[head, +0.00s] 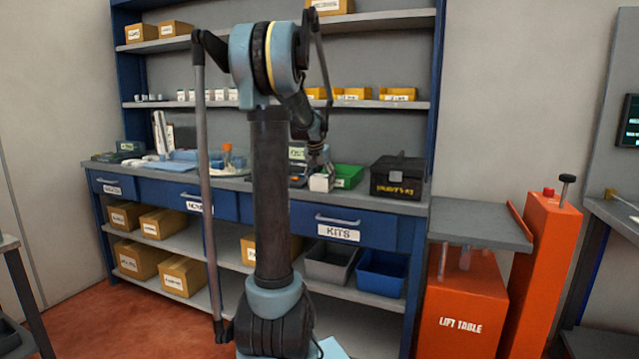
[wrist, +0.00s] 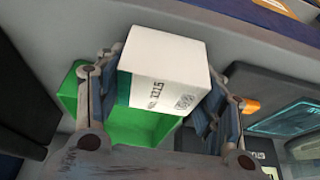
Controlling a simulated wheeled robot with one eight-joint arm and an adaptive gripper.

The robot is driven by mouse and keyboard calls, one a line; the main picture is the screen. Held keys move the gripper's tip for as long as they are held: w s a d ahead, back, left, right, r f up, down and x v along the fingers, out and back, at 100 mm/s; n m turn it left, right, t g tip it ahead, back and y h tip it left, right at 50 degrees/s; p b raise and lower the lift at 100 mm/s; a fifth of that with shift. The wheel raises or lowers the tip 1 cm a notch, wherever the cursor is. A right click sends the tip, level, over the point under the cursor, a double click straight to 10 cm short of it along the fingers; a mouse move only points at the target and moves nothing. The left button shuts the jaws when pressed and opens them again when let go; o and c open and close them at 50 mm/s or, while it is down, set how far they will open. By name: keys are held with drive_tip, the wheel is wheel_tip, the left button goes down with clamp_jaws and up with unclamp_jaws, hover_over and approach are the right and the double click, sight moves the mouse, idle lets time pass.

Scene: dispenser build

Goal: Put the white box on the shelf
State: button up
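The white box (wrist: 165,75) has dark print on its face and sits between the two fingers of my gripper (wrist: 165,85) in the wrist view. The fingers appear closed against its sides, though the contact on the right is partly hidden. In the head view the white box (head: 321,182) is at the front edge of the workbench, under my gripper (head: 318,163). I cannot tell whether it rests on the top or is just above it. The shelf (head: 380,104) above the bench carries small yellow bins.
A green bin (head: 348,176) is right behind the box, and a black case (head: 398,178) stands to its right. The blue bench (head: 350,228) has drawers. A higher shelf (head: 385,20) holds cardboard boxes. An orange lift table (head: 462,300) stands at right.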

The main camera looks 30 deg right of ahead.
drive_tip(key=o, duration=0.4)
drive_tip(key=shift+c, duration=0.2)
drive_tip(key=shift+r, duration=0.15)
